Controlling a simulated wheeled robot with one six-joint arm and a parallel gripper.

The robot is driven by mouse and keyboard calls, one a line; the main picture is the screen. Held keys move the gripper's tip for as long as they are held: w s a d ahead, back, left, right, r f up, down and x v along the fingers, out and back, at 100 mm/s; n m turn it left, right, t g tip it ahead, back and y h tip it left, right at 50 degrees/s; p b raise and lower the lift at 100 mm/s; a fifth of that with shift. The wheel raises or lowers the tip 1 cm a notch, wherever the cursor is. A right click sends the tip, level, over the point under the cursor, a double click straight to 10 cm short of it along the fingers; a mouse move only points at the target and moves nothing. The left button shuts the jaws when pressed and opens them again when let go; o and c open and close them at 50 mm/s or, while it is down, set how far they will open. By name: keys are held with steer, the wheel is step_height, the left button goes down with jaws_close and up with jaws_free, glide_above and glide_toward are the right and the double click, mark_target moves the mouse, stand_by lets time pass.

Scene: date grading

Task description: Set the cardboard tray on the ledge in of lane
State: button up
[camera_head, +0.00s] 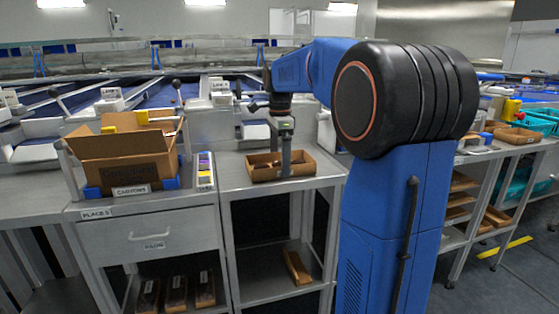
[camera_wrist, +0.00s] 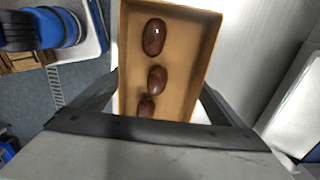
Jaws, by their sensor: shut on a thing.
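The cardboard tray (camera_head: 265,176) is a shallow open brown box. In the head view it is at the metal bench (camera_head: 235,197) right of the carton; I cannot tell whether it touches the bench top. My gripper (camera_head: 285,158) points down at it and is shut on it. In the wrist view the tray (camera_wrist: 188,45) lies between the dark fingers, with three dark brown dates (camera_wrist: 157,78) in a row inside. The gripper body hides its near end. I cannot tell which surface is the ledge.
An open cardboard carton (camera_head: 120,168) stands on the bench to the left, beside a strip of coloured labels (camera_head: 205,170). Sloping lanes with white blocks (camera_head: 109,100) lie behind. More trays sit on shelves below. Teal crates (camera_head: 540,122) stand at the far right.

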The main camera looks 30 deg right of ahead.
steer(key=shift+f, duration=0.15)
steer(key=o, duration=0.7)
steer(key=shift+o, duration=0.2)
step_height(320, 180, up, 12)
steer(key=shift+r, duration=0.2)
